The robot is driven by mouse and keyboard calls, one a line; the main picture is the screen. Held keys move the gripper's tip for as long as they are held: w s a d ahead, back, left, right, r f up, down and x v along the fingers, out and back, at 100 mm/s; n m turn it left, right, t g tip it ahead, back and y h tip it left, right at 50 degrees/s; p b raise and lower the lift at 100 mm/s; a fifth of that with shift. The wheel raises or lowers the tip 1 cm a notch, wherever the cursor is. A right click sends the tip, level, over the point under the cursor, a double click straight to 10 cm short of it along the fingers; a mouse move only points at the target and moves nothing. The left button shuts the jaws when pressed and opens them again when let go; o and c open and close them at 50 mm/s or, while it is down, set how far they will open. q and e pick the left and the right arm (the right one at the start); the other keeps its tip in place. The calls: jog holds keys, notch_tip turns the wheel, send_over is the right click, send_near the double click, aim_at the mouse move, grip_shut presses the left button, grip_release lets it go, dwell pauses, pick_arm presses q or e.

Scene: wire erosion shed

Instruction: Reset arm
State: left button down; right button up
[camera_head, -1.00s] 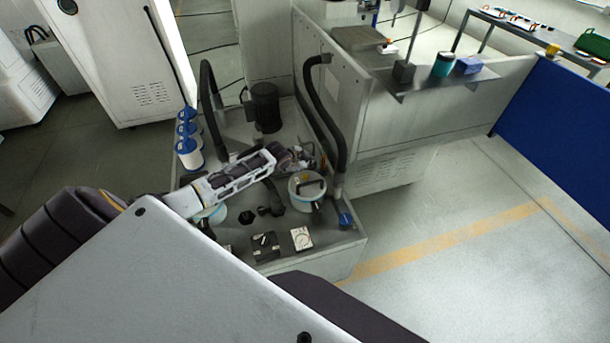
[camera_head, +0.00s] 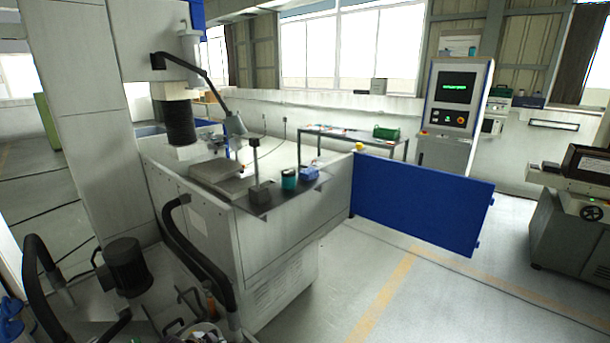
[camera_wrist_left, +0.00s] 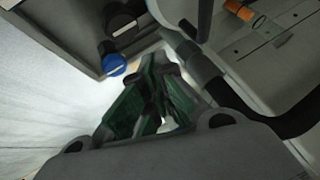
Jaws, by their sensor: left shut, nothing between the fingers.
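My left gripper (camera_wrist_left: 160,72) shows in the left wrist view, with its dark green fingers shut and nothing between them. It is beside a blue-topped knob (camera_wrist_left: 115,65) at its upper left and a thick black hose (camera_wrist_left: 268,117) at its right. I cannot make out the left gripper clearly in the head view. My right gripper is in neither current view.
In the head view, a grey machine (camera_head: 273,243) carries a shelf with a teal cup (camera_head: 289,180) and a blue box (camera_head: 310,174). Black hoses (camera_head: 190,262) and a motor (camera_head: 126,266) stand lower left. A blue panel (camera_head: 420,205) juts right. Open floor (camera_head: 440,300) lies in front.

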pick_arm(q)
jog(key=s+d+r+n+g, duration=0.2)
jog(key=s+d, duration=0.5)
jog(key=s, duration=0.3)
jog(key=s+a+r+n+g+y, duration=0.15)
jog(key=s+r+n, duration=0.45)
jog(key=s, duration=0.8)
notch_tip(320, 180, down, 34)
jog(key=s+m+g, duration=0.1)
jog(key=s+g, duration=0.1)
jog(key=s, duration=0.1)
jog(key=s+a+f+b, duration=0.1)
jog(key=s+a+f, duration=0.1)
jog(key=s+f, duration=0.8)
jog(key=s+a+f, duration=0.2)
jog(key=s+f, duration=0.7)
jog(key=s, duration=0.3)
jog(key=shift+a+f+g+b, duration=0.15)
jog(key=shift+f+g+b, duration=0.2)
jog(key=shift+f+g, duration=0.1)
dwell(0.3)
